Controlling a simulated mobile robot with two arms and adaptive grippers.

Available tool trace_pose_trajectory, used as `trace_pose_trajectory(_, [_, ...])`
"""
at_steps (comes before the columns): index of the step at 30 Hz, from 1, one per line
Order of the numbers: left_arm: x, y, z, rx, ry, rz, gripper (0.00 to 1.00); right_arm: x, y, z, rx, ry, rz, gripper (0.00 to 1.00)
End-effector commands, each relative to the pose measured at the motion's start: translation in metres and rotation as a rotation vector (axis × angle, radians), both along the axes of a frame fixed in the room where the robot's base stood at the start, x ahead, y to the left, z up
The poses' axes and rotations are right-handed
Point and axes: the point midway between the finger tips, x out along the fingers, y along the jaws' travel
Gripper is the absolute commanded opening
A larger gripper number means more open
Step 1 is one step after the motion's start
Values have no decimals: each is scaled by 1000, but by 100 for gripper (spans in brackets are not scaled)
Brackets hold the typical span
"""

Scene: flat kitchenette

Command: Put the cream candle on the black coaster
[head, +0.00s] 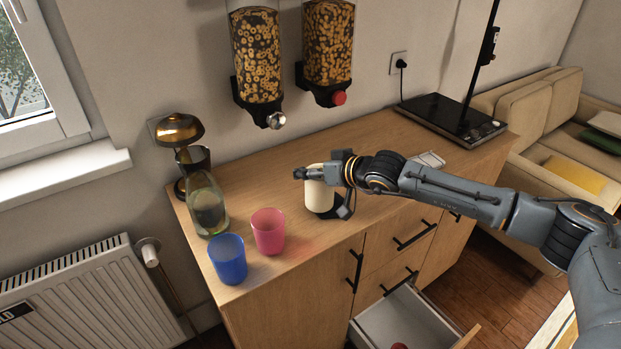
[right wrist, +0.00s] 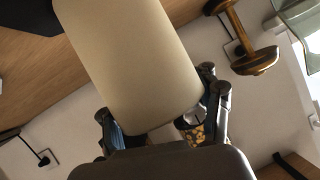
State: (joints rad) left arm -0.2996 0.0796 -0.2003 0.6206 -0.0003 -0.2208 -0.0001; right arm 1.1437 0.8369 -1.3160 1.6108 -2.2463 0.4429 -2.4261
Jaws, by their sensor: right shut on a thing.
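The cream candle (head: 319,194) is upright over the wooden counter in the head view. It fills the middle of the right wrist view (right wrist: 130,60). My right gripper (head: 322,190) is shut on it, with a finger on either side, also seen in the right wrist view (right wrist: 165,112). The black coaster (head: 326,214) shows as a dark edge at the candle's base, mostly hidden by candle and gripper. A dark patch in the right wrist view's top left corner (right wrist: 28,16) looks like the coaster. I cannot tell whether the candle touches it. My left gripper is not in view.
A pink cup (head: 269,232), a blue cup (head: 228,259), a glass bottle (head: 207,204) and a brass lamp (head: 180,131) stand left on the counter. Two cereal dispensers (head: 257,55) hang above. An open drawer (head: 402,322) juts out below.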

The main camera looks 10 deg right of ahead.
Motion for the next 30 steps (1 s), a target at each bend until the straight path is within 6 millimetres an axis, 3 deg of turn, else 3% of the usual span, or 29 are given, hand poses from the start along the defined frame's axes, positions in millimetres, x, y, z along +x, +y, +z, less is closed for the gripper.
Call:
trace_pose_trajectory(3, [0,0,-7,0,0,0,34,0,0,-17,1,0,-1,0])
trace_pose_trajectory(10, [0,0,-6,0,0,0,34,0,0,-17,1,0,-1,0])
trace_pose_trajectory(11, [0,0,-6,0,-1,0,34,-1,0,-18,-1,2,-1,58])
trace_pose_trajectory(15, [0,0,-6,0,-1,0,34,-1,0,-18,0,1,-1,86])
trace_pose_trajectory(26, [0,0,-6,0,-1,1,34,-1,-1,-17,0,1,-1,87])
trace_pose_trajectory(30, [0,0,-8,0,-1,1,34,-10,-8,-13,0,0,-1,87])
